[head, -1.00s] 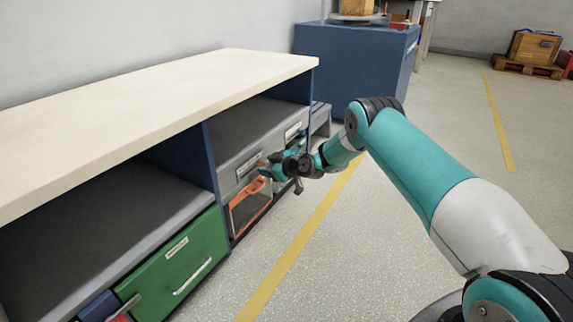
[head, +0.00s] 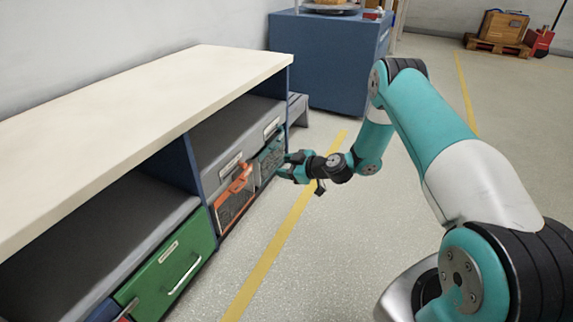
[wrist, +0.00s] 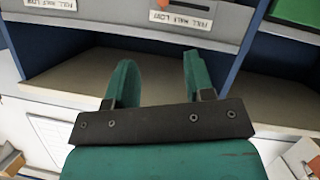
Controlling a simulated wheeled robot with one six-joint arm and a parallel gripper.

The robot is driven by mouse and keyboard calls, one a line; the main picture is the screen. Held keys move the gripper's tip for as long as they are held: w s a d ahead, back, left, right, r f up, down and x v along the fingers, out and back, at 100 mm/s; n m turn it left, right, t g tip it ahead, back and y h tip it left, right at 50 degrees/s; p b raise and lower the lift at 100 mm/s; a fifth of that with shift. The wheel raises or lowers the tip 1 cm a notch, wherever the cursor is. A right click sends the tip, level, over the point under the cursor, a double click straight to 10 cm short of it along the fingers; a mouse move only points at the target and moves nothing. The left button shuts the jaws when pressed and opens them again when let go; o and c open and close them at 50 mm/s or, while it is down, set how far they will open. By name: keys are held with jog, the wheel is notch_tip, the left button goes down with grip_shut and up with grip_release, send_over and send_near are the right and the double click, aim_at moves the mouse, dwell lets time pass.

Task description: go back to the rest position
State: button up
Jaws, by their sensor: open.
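My gripper (head: 290,168) is in front of the right end of the shelf unit, with its fingers pointing towards the drawer fronts. In the wrist view my gripper (wrist: 158,75) shows two teal fingers standing well apart, with nothing between them. In the head view the fingers are small and partly overlap the drawer fronts behind, so I cannot tell the exact gap to them. My forearm reaches in from the right side of the picture.
The shelf unit (head: 130,110) has a pale top, a green drawer (head: 170,270) and an orange-framed bin (head: 235,200). A blue cabinet (head: 325,60) stands behind. A pallet with a wooden box (head: 500,30) is far right. Floor along the yellow line (head: 270,245) is clear.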

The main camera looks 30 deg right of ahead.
dwell(0.3)
jog(key=s+a+r+n+g+y+p, duration=0.15)
jog(key=s+a+r+g, duration=0.3)
jog(key=a+r, duration=0.55)
jog(key=s+a+r+g+y+p, duration=0.1)
jog(key=s+a+r+g+p, duration=0.35)
jog(key=r, duration=0.85)
jog(key=s+a+r+m+g+h+p, duration=0.15)
jog(key=s+r, duration=0.35)
jog(key=s, duration=0.5)
jog(key=s+a+r+m+g+h, duration=0.15)
jog(key=s+r, duration=0.25)
jog(key=s, duration=0.6)
jog(key=s+a+r+m+h+p, duration=0.1)
jog(key=s+a+r+h, duration=0.1)
jog(key=s+r, duration=0.5)
notch_tip(320, 180, up, 36)
jog(key=s+p, duration=0.2)
jog(key=p, duration=3.5)
jog(key=shift+s+d+f, duration=0.15)
jog(key=shift+s+d, duration=0.05)
jog(key=shift+s, duration=0.15)
jog(key=shift+c, duration=0.6)
